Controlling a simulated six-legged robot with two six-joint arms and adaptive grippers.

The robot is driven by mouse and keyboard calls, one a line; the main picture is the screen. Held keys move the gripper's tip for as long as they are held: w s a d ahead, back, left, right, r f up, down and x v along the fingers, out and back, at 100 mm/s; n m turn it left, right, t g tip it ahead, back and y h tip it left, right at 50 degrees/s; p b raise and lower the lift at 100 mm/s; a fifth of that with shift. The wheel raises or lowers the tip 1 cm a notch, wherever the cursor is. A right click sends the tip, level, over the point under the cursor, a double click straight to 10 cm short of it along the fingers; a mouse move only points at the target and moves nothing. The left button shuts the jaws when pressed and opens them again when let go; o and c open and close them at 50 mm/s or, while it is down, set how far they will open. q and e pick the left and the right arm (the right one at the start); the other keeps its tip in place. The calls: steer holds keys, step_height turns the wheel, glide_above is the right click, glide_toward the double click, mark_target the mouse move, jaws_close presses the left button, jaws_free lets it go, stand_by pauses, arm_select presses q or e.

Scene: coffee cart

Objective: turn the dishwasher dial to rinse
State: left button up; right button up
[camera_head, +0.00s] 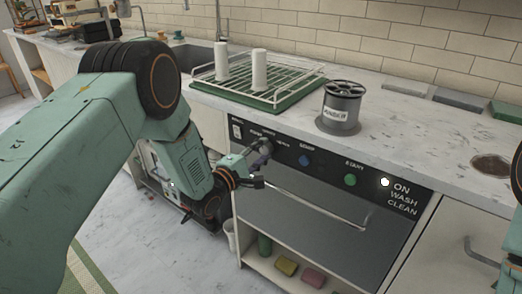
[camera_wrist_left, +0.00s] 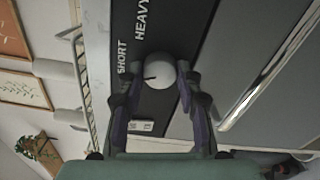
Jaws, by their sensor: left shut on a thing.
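The dishwasher's dark control panel (camera_head: 325,168) runs along the front under the counter. My left gripper (camera_head: 258,152) is at the panel's left part and covers most of the dial there. In the left wrist view the dial is a pale round knob (camera_wrist_left: 159,70) with a short dark mark pointing left in the picture. My left gripper (camera_wrist_left: 161,80) is shut on it, one finger on each side. The words SHORT and HEAVY show beside the knob; I cannot read a rinse label. My right gripper is not in view; only bits of that arm show at the right edge.
A blue button (camera_head: 305,160), a green button (camera_head: 350,180) and a lit white lamp (camera_head: 384,183) sit right of the dial. The door handle (camera_head: 325,207) runs below. A dish rack (camera_head: 300,92) and a grey canister (camera_head: 341,106) stand on the counter above.

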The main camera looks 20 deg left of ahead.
arm_select(q)
steer(key=n, duration=0.7)
steer(key=shift+s+f+p, duration=0.1)
steer(key=shift+f+p, duration=0.05)
steer(key=shift+p, duration=0.15)
stand_by(0.4)
steer(key=o, duration=1.2)
steer(key=shift+c, duration=0.2)
steer(key=v, duration=1.2)
